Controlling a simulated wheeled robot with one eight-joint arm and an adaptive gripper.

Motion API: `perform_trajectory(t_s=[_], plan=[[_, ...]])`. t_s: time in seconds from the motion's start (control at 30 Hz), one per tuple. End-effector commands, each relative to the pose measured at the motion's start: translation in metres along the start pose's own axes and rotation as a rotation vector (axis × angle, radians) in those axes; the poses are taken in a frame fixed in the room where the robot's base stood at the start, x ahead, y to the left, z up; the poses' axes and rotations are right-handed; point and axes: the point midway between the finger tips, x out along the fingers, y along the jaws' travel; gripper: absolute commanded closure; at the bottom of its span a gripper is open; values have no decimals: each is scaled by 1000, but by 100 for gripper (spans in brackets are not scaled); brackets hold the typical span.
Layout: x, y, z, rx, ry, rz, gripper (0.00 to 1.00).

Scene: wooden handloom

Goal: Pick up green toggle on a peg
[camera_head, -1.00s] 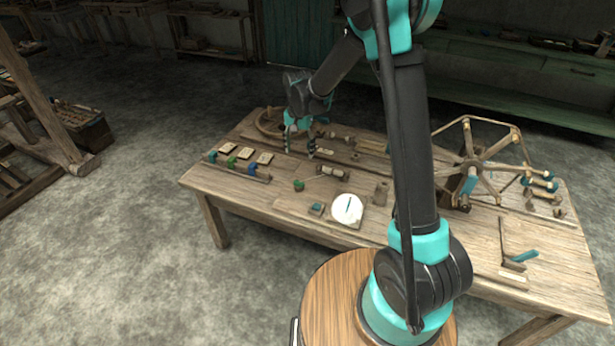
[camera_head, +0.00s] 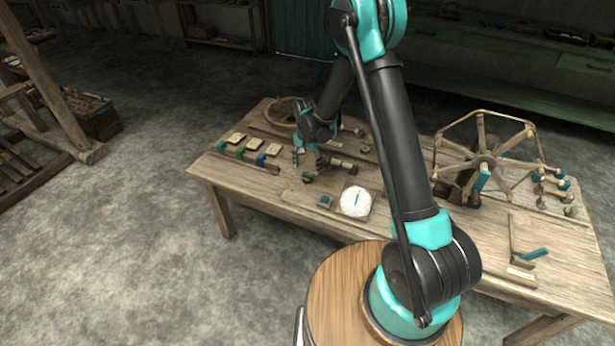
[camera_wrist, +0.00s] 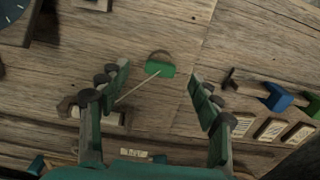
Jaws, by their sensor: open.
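A small green toggle (camera_wrist: 160,69) sits against a round brown piece on the table, between and beyond my fingertips in the wrist view. A thin pale stick runs from it toward the left finger. In the head view the green toggle (camera_head: 307,178) is just below my gripper (camera_head: 308,160). My gripper (camera_wrist: 158,78) is open, its two fingers on either side of the toggle in the picture, with nothing held. I cannot tell how far above it they are. A blue toggle (camera_wrist: 277,97) and another green toggle (camera_wrist: 312,106) are on a rail to the right.
The wooden table (camera_head: 275,197) holds a white dial (camera_head: 356,201) right of the toggle. A rail with green and blue toggles and pale cards (camera_head: 254,142) is to the left. Wooden rods (camera_head: 345,163) lie close by; a spoked wheel (camera_head: 484,160) stands at the right.

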Motion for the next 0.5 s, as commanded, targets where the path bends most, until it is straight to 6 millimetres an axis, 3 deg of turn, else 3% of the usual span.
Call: perform_trajectory(t_s=[0.3, 0.5], plan=[[38, -3, -7, 0, 0, 0, 36], [51, -2, -6, 0, 0, 0, 36]])
